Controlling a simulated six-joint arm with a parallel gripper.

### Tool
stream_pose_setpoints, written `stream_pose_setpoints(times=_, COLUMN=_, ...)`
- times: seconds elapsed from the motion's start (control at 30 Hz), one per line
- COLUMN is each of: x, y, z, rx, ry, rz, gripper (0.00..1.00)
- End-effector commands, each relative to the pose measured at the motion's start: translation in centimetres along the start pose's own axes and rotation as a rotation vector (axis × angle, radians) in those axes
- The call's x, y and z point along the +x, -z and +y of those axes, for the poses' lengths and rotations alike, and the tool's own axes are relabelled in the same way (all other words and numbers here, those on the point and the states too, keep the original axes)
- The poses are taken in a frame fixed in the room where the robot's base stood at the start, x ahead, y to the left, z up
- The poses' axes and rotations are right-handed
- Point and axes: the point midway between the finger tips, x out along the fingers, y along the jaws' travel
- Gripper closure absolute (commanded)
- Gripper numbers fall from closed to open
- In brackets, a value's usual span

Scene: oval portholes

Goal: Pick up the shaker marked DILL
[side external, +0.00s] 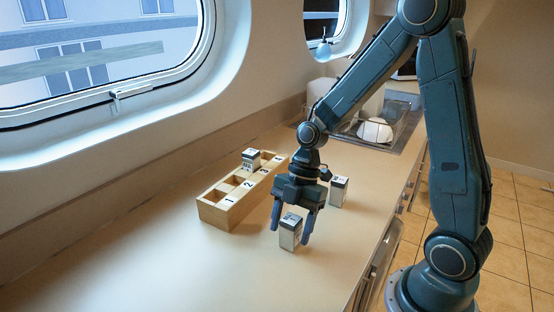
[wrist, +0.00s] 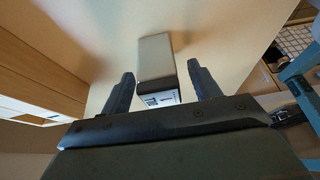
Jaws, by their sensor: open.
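In the wrist view, my gripper (wrist: 161,70) shows gaps between both fingers and the shaker. A second shaker (side external: 338,191) stands on the counter behind and to the right. A third shaker (side external: 251,160) sits in the rack. I cannot tell which is marked DILL.
The wooden rack (side external: 216,214) with numbered compartments stands left of my gripper; its edge (wrist: 40,75) shows at the left of the wrist view.

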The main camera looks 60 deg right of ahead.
Motion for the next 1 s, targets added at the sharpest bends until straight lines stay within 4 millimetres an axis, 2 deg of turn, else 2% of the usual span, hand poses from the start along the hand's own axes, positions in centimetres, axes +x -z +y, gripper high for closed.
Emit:
stream_pose_setpoints(times=0.1, x=1.2, y=0.0, z=0.0, rx=-0.001, ry=0.003, rz=0.001, gripper=0.38)
stream_pose_setpoints(times=0.23, x=1.9, y=0.0, z=0.0, rx=-0.002, ry=0.000, rz=0.000, gripper=0.38)
stream_pose_setpoints(times=0.73, x=1.9, y=0.0, z=0.0, rx=-0.001, ry=-0.001, rz=0.000, gripper=0.38)
stream_pose_setpoints(times=0.77, x=1.9, y=0.0, z=0.0, rx=-0.001, ry=-0.001, rz=0.000, gripper=0.40)
stream_pose_setpoints(times=1.0, x=1.9, y=0.0, z=0.0, rx=-0.001, ry=-0.001, rz=0.000, gripper=0.87)
